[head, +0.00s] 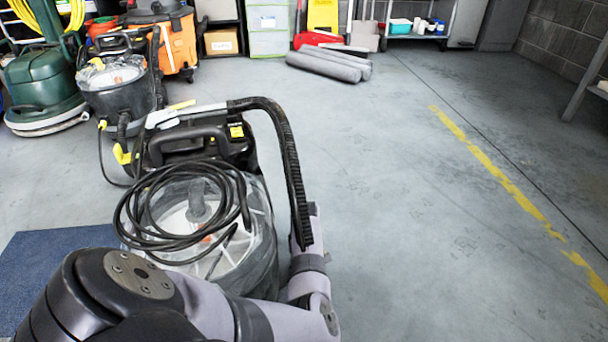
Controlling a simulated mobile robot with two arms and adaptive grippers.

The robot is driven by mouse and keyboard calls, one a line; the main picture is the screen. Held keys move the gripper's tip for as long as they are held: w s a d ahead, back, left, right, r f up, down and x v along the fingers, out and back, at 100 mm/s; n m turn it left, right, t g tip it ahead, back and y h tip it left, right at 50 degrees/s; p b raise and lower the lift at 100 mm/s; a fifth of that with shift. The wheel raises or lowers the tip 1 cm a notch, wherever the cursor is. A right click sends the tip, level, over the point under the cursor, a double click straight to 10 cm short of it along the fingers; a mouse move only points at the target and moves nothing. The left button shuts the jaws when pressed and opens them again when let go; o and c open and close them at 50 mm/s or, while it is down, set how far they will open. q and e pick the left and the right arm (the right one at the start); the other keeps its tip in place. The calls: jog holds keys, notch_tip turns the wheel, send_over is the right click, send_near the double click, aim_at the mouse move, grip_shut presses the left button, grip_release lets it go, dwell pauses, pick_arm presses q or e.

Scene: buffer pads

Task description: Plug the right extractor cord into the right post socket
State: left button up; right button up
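A carpet extractor (253,262) with a clear tank and black top stands close in front of me. A black cord (150,243) lies coiled in loops over its tank. I cannot see the cord's plug. A black ribbed hose (289,160) arches over the extractor's right side. A second, similar extractor (118,98) stands behind it to the left. I see no post or socket. One of my arms crosses the bottom and rises behind the hose end; neither gripper can be made out.
A green floor machine (42,80) and an orange machine (180,45) stand at the back left. Grey rolls (325,66) lie near the back shelving. A blue mat (45,262) lies at left. Floor to the right, with a worn yellow line (500,178), is clear.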

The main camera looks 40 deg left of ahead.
pick_arm(q)
jog(key=shift+c, duration=0.5)
grip_shut()
